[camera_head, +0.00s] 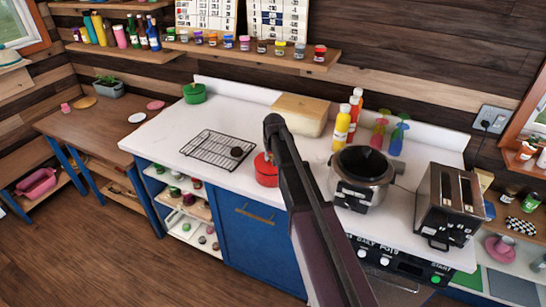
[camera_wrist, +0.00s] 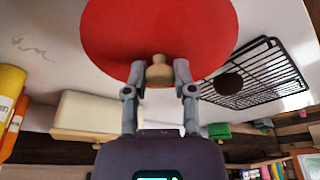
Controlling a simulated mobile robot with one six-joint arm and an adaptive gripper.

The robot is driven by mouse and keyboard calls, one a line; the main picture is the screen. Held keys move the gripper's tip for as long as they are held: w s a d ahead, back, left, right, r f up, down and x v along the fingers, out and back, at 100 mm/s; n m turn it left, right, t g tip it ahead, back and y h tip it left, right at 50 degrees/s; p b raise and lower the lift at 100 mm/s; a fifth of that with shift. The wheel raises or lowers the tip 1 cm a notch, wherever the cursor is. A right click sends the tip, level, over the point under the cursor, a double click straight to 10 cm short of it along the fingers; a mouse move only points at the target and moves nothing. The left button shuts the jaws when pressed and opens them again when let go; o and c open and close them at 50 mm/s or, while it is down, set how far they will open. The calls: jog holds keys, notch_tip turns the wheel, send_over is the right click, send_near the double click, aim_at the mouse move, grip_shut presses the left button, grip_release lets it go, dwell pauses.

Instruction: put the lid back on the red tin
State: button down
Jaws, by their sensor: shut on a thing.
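A red lid (camera_wrist: 160,28) with a pale wooden knob (camera_wrist: 159,74) fills the top of the wrist view. My gripper (camera_wrist: 159,70) is shut on this knob, one finger on each side. A red, round tin-like thing (camera_head: 265,172) shows in the head view at the counter's front edge, right of the wire rack and partly behind my arm. I cannot tell there which part is tin and which is lid, or whether the two touch. In the wrist view the lid hides whatever is under it. My fingers are hidden in the head view.
The wire rack (camera_head: 212,150) holds a dark round thing (camera_head: 236,152). A pale wooden box (camera_head: 300,114), red and yellow bottles (camera_head: 342,127), a pot-like cooker (camera_head: 362,170) and a toaster (camera_head: 450,203) stand on the counter.

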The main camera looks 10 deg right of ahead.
dwell(0.3)
jog(key=shift+c, duration=1.8)
grip_release()
jog(key=o, duration=0.4)
jog(key=shift+c, duration=0.2)
jog(key=shift+r+p, duration=3.5)
grip_shut()
